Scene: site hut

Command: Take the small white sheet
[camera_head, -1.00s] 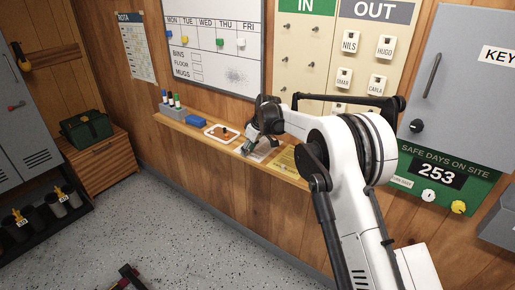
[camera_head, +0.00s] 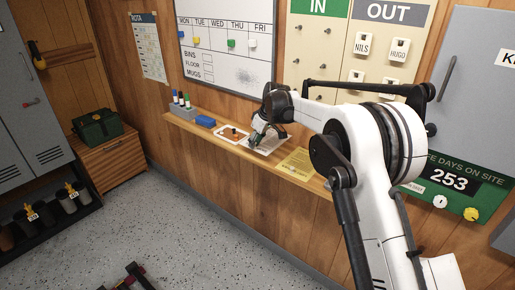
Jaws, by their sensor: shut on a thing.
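The small white sheet (camera_head: 271,146) is at the shelf, between a white tray and a yellow sheet. My gripper (camera_head: 255,138) is at the left part of the white sheet, pointing down, and is shut on it. The fingers are small in the picture and hide part of the sheet. I cannot tell clearly whether the sheet still touches the shelf.
On the wall shelf (camera_head: 215,138) stand a marker holder (camera_head: 183,111), a blue block (camera_head: 205,121), a white-rimmed tray (camera_head: 222,137) and a yellow sheet (camera_head: 298,163). A whiteboard (camera_head: 226,70) and an in/out board (camera_head: 310,50) hang close above.

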